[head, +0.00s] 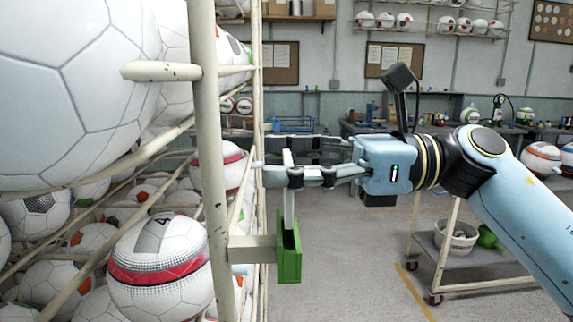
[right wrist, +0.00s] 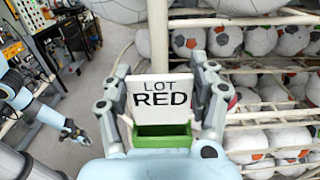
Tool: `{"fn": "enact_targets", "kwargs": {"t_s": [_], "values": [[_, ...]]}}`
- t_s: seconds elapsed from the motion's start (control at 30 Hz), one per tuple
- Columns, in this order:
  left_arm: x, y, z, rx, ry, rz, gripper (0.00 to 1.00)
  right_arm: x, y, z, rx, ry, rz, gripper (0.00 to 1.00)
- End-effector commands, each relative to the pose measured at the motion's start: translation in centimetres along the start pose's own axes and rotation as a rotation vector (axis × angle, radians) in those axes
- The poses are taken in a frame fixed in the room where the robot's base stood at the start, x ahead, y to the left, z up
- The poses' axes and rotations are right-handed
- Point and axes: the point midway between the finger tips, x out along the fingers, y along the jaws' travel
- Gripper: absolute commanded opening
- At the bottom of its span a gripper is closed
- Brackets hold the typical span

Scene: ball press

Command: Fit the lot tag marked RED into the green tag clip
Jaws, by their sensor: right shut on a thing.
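The lot tag is a thin white plate marked LOT RED (right wrist: 161,97), facing the right wrist camera. In the head view the tag (head: 289,208) is nearly edge-on and upright. The green tag clip (head: 289,262) is on a pale bracket at the rack post. It also shows below the tag in the right wrist view (right wrist: 162,143). The tag's lower end is at the clip's open top; how deep it sits is unclear. My right gripper (head: 291,177) is shut on the tag's upper part, above the clip. My left gripper (right wrist: 76,132) shows small in the right wrist view, away from the clip.
A pale rack post (head: 209,190) stands just left of the clip, with rails and many balls behind it. A large white ball (head: 75,75) fills the upper left. A trolley (head: 470,262) with a white bucket (head: 456,237) stands right. The floor between is clear.

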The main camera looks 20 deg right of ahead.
Motion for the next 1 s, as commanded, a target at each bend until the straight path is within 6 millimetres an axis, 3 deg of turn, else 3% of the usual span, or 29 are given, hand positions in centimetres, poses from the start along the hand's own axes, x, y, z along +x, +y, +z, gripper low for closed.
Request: {"fn": "enact_targets", "kwargs": {"t_s": [1.0], "values": [[0.80,0.08,0.10,0.000,0.000,0.000,0.00,0.00,0.01,-0.14,0.000,0.000,0.000,0.35]]}}
